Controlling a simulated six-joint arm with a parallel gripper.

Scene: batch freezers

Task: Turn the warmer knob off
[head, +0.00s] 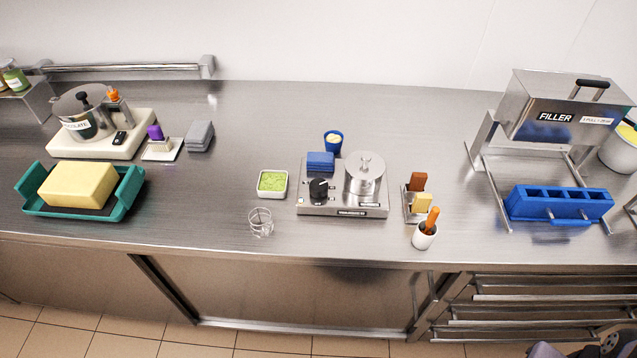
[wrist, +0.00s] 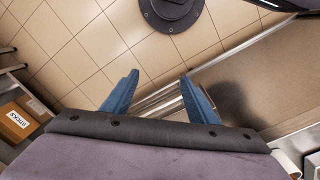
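A steel unit (head: 342,209) with a black knob (head: 319,188) sits at the middle of the counter in the head view. A lidded steel pot (head: 365,176) and a blue block (head: 320,160) are on it. Its front label is too small to read, and the knob's setting is unclear. A cream base (head: 125,147) with a small black control (head: 120,138) and a chocolate pot (head: 85,115) stands at the left. I cannot tell for certain which is the warmer. My gripper (wrist: 159,76) is open and empty, with blue fingers spread above the floor, away from both units.
A clear glass (head: 260,222), a green-filled dish (head: 272,184) and a white cup (head: 425,236) stand around the steel unit. A filler (head: 550,105) and blue mould (head: 560,204) are at the right. A butter tray (head: 125,197) is at the left.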

